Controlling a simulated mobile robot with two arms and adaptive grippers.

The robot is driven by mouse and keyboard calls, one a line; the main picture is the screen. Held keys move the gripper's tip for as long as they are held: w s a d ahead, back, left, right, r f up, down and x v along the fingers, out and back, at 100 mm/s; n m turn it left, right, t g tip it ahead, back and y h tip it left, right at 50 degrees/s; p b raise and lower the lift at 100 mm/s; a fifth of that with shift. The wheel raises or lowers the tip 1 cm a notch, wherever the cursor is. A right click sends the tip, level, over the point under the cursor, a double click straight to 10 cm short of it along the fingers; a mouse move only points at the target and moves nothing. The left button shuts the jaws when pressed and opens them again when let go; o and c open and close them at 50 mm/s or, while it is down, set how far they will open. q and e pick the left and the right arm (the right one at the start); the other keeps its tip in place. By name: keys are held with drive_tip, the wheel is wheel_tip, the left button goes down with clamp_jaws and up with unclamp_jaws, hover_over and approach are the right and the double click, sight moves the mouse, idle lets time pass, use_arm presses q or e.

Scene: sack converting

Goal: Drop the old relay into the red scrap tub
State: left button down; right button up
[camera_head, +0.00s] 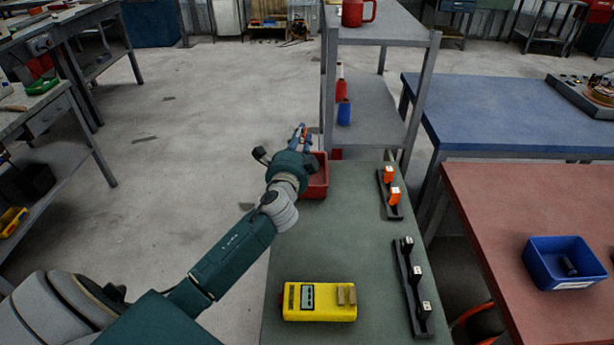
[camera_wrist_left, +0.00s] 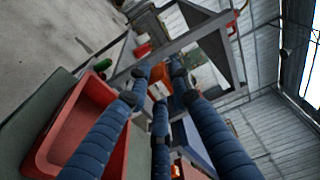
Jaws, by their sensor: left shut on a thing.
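The red scrap tub (camera_head: 318,183) stands at the far left corner of the green bench, partly hidden by my left wrist. My left gripper (camera_head: 304,136) reaches out just beyond and above the tub, with its blue fingers shut on a small orange thing, apparently the old relay. The tub (camera_wrist_left: 72,128) lies at the left of that view, beside the fingers. My right gripper is not in view.
A yellow meter (camera_head: 319,302) lies at the bench's front. A black rail with two orange relays (camera_head: 390,175) and another with several grey-topped ones (camera_head: 408,243) line the right edge. A grey shelf (camera_head: 375,110) stands behind. A blue bin (camera_head: 563,262) sits on the red table.

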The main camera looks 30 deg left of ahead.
use_arm(q)
wheel_tip(320, 180, down, 5)
drive_tip(key=b, duration=0.4)
drive_tip(key=shift+f, duration=0.1)
drive_tip(key=shift+s, duration=0.1)
drive_tip(key=c, duration=1.5)
unclamp_jaws()
drive_tip(key=shift+o, duration=0.2)
drive_tip(key=v, duration=1.2)
